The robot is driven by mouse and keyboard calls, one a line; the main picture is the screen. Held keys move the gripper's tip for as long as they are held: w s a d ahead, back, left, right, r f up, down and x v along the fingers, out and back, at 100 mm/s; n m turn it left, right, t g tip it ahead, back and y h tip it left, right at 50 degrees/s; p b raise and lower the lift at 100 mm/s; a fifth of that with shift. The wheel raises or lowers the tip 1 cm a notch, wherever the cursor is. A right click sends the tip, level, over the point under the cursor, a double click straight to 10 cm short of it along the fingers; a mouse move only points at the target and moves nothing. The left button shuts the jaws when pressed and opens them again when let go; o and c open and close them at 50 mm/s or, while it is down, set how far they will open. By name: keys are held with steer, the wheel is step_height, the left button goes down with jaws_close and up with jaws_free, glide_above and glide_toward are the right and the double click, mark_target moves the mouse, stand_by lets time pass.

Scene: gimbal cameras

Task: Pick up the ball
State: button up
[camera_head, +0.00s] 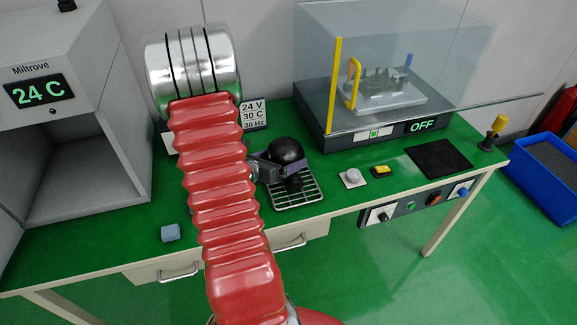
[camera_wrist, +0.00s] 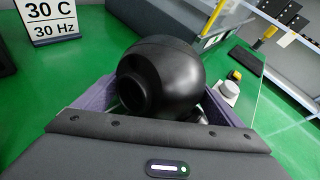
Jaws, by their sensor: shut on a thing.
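The ball (camera_head: 286,150) is black and round, and sits above a metal wire rack on the green table. In the wrist view the ball (camera_wrist: 160,76) fills the middle, with a round opening on its near left side. My gripper (camera_head: 284,168) is at the ball, and its purple-grey fingers lie on either side of it. In the wrist view my gripper (camera_wrist: 160,108) is shut on the ball. The lower part of the ball is hidden by the gripper. I cannot tell whether the ball touches the rack.
The wire rack (camera_head: 297,194) lies under the ball. A grey round knob (camera_head: 352,177) and a yellow button (camera_head: 380,171) are to the right. A clear-covered machine (camera_head: 330,112) stands behind. A grey oven-like box (camera_head: 120,150) is at left.

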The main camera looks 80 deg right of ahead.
mark_target(283, 144)
steer(key=shift+r, duration=5)
